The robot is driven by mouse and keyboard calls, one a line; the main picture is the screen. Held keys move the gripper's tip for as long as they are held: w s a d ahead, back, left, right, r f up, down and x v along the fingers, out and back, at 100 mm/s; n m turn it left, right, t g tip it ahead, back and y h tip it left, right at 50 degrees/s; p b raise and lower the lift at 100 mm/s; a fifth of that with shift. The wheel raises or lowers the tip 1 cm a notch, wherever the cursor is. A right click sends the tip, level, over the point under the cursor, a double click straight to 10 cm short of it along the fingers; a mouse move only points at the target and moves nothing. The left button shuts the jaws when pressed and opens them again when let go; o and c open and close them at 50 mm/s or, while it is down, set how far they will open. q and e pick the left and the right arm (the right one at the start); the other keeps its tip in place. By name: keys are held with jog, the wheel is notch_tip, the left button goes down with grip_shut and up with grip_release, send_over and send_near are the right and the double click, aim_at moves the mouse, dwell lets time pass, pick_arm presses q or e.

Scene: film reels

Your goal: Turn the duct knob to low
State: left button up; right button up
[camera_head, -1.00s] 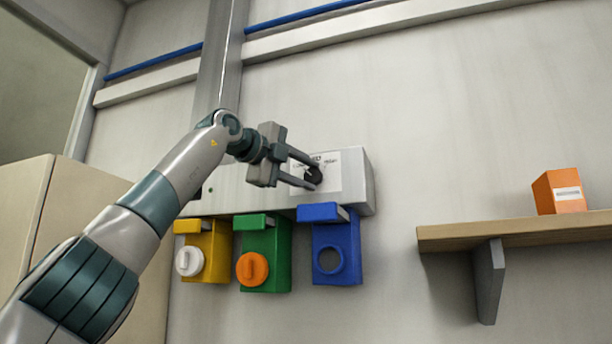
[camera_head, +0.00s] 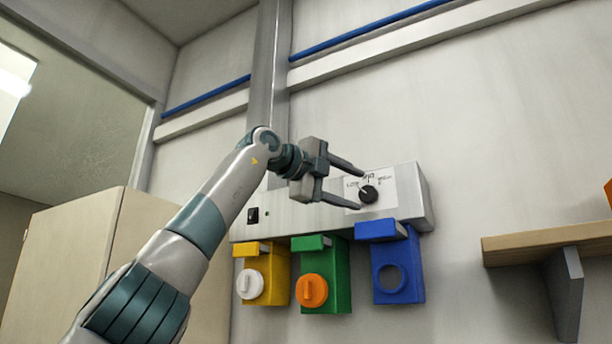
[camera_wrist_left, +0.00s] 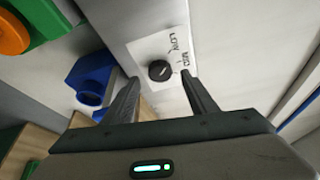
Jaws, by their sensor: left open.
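The duct knob (camera_head: 369,194) is a small black round knob on a white label plate (camera_head: 384,183) on the grey wall unit. LOW is printed left of MID, with a further word to the right. In the left wrist view the knob (camera_wrist_left: 159,71) sits beyond and between the fingers, with LOW and MID beside it. I cannot tell surely which word its pointer faces. My left gripper (camera_head: 359,190) is open and empty. Its fingertips (camera_wrist_left: 160,77) point at the plate, and the knob stands clear in front of them. My right gripper is out of view.
Below the grey unit (camera_head: 300,219) hang a yellow box (camera_head: 276,264), a green box (camera_head: 338,270) and a blue box (camera_head: 399,250). A wooden shelf (camera_head: 540,240) is at the right. A beige cabinet (camera_head: 100,240) stands at the left.

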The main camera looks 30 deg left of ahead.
pick_arm(q)
jog(key=b+v, duration=0.4)
jog(key=v, duration=1)
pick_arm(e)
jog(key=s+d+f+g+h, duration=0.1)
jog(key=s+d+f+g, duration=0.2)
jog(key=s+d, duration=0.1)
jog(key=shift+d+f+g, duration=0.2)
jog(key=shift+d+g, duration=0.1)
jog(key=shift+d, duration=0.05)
